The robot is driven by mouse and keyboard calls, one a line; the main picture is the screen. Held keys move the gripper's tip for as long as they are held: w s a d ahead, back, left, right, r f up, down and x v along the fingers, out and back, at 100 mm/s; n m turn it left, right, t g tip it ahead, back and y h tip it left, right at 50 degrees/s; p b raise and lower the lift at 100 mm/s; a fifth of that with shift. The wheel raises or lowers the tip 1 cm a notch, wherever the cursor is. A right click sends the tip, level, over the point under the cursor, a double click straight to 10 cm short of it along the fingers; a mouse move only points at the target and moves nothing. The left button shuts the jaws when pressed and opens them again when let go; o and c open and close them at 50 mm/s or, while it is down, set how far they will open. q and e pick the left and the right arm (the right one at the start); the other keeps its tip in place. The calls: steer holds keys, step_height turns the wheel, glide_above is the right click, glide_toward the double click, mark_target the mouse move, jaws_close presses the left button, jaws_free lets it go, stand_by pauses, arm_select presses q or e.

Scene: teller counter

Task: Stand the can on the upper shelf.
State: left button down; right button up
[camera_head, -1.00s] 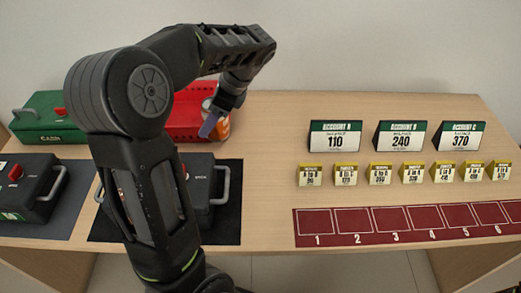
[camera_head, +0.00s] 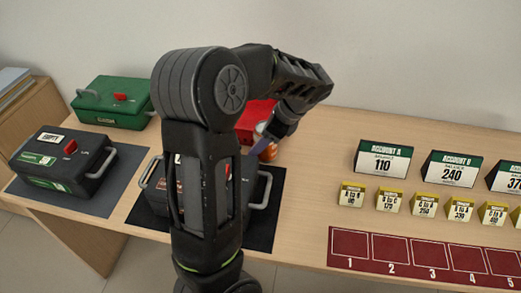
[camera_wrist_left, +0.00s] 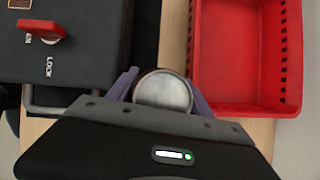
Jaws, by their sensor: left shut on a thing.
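The can is orange where its side shows in the head view (camera_head: 268,152), partly hidden by my gripper and arm. Its round silver top faces the camera in the left wrist view (camera_wrist_left: 163,90). My left gripper (camera_head: 274,134) is shut on the can, with a purple finger on each side of it. Whether the can touches the counter is not clear. No upper shelf can be made out for sure. My right gripper is not in view.
A red basket (camera_wrist_left: 243,105) is beside the can. A black box (camera_head: 65,160) and a green cash box (camera_head: 113,102) are on the left. Signs, yellow tags and a red numbered strip (camera_head: 430,262) are on the right. A wooden unit (camera_head: 40,130) stands far left.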

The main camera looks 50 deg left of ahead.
arm_select(q)
steer(key=shift+f, duration=1.95)
steer(key=shift+f, duration=0.2)
steer(key=c, duration=0.7)
jaws_free()
steer(key=shift+r, duration=0.15)
steer(key=v, duration=0.9)
steer(key=shift+w+d+r, duration=0.1)
steer(key=shift+r, duration=0.15)
steer(key=p+v, duration=0.2)
steer(key=shift+d+r+p, duration=0.1)
steer(key=shift+r+p, duration=0.15)
steer(key=shift+p, duration=0.1)
